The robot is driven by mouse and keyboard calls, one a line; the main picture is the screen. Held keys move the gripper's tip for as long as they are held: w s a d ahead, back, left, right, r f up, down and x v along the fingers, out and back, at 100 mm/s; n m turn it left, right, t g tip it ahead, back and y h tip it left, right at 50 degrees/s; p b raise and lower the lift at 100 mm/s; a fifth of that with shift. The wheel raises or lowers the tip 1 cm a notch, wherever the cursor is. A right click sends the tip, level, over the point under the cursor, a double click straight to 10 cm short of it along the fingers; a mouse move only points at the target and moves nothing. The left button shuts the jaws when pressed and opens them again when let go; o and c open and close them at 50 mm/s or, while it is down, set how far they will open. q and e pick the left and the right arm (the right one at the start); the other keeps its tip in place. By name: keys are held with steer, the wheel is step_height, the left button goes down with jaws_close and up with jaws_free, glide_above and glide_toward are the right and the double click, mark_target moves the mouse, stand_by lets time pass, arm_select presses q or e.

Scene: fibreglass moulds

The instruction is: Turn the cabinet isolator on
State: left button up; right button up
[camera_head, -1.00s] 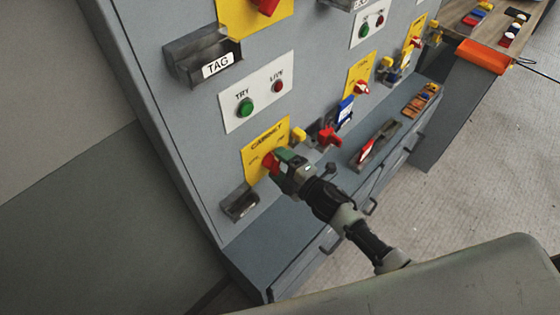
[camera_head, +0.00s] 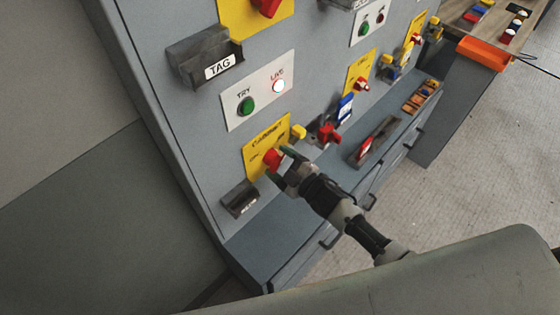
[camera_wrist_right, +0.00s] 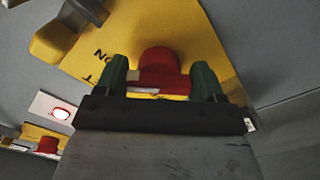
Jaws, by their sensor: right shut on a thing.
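The cabinet isolator is a red rotary handle (camera_head: 272,159) on a yellow plate (camera_head: 254,165) marked CABINET, low on the grey panel. My right gripper (camera_head: 284,164) is at the handle, its fingers on either side of it. In the right wrist view, the red handle (camera_wrist_right: 160,72) sits between the two green fingertips of the gripper (camera_wrist_right: 162,88), which is shut on it. Above the plate, a white plate (camera_head: 262,88) carries a green TRY button (camera_head: 246,106) and a LIVE lamp (camera_head: 278,86), which glows white. My left gripper is not in view.
A TAG holder (camera_head: 205,58) is on the panel above, and a small grey holder (camera_head: 240,199) is at lower left of the isolator. A yellow piece (camera_head: 298,132) and a red padlock-like piece (camera_head: 328,134) are close to its right. A ledge (camera_head: 270,245) runs below.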

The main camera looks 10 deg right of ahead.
steer(key=o, duration=0.9)
steer(key=shift+b+v, duration=1.4)
steer(key=shift+v, duration=4.05)
steer(key=shift+f, duration=0.1)
